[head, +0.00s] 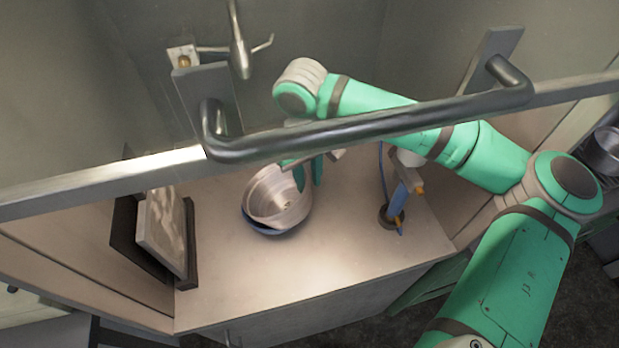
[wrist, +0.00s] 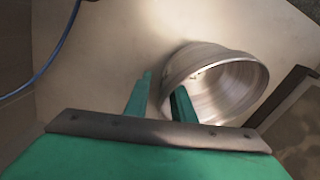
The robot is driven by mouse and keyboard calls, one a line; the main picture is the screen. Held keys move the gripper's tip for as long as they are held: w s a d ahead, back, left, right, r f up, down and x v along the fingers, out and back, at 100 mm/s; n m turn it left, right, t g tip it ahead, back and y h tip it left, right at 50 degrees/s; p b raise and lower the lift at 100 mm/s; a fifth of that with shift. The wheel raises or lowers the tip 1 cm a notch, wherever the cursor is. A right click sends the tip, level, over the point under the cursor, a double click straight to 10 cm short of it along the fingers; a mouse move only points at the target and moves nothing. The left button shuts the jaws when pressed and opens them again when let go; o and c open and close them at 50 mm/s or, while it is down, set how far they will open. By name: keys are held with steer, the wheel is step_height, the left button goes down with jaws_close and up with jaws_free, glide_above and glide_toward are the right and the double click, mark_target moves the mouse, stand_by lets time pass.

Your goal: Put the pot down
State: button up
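The silver metal pot (head: 272,197) sits tilted on the light countertop, with a dark blue rim or bowl (head: 262,229) showing beneath its lower edge. In the wrist view the pot (wrist: 228,84) is right of centre, its open mouth facing the camera. My gripper (head: 309,178) is at the pot's right side in the head view. In the wrist view my gripper (wrist: 164,84) has its green fingers apart, one outside the pot and one overlapping its near rim. A gap shows between the left finger and the pot wall. Contact of the right finger is unclear.
A dark bar handle (head: 370,130) and metal edge cross in front of my arm. A framed panel (head: 165,232) stands at the left. A stand with a blue cable (head: 391,214) is at the right. The countertop's front (head: 300,275) is clear. A faucet (head: 240,55) is behind.

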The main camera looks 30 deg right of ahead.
steer(key=shift+r, duration=0.1)
steer(key=r, duration=1)
steer(key=shift+w+a+r, duration=0.2)
steer(key=shift+a+r, duration=0.1)
steer(key=shift+r, duration=0.4)
steer(key=shift+s+d+r, duration=0.15)
steer(key=shift+s+r, duration=0.05)
steer(key=shift+r, duration=0.1)
steer(key=shift+w, duration=0.1)
